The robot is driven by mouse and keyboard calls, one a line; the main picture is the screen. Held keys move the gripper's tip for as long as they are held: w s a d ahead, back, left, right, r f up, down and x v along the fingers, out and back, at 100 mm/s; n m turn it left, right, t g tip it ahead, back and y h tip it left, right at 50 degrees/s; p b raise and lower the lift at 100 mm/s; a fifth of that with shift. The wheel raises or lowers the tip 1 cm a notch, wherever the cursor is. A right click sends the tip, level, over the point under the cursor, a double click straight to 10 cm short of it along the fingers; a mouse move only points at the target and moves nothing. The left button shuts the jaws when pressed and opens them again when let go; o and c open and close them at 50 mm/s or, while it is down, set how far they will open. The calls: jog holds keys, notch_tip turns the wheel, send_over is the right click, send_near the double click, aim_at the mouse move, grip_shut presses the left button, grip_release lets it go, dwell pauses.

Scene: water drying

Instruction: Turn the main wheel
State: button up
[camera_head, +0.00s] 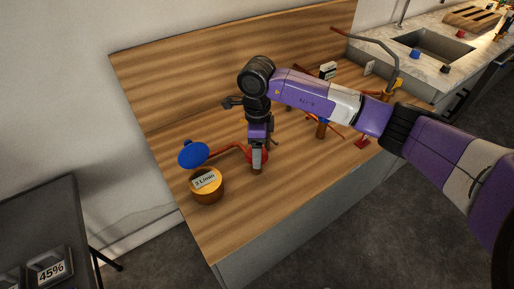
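A red round part (264,151), apparently a wheel, sits low over the wooden worktop (240,222), partly hidden behind my gripper (257,160). My gripper points down right at it, and its fingers overlap it in this view. I cannot tell whether they touch or grip it. A blue disc (193,153), perhaps another wheel or a lid, stands tilted at the left, near the end of a red pipe (226,150). No label shows which one is the main wheel.
A round wooden container (208,190) with a small label stands at the worktop's left front. A sink (432,45) is at the back right. The front worktop is clear.

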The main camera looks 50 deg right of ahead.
jog(key=shift+f, duration=0.2)
jog(key=shift+c, duration=0.5)
jog(key=c, duration=1.3)
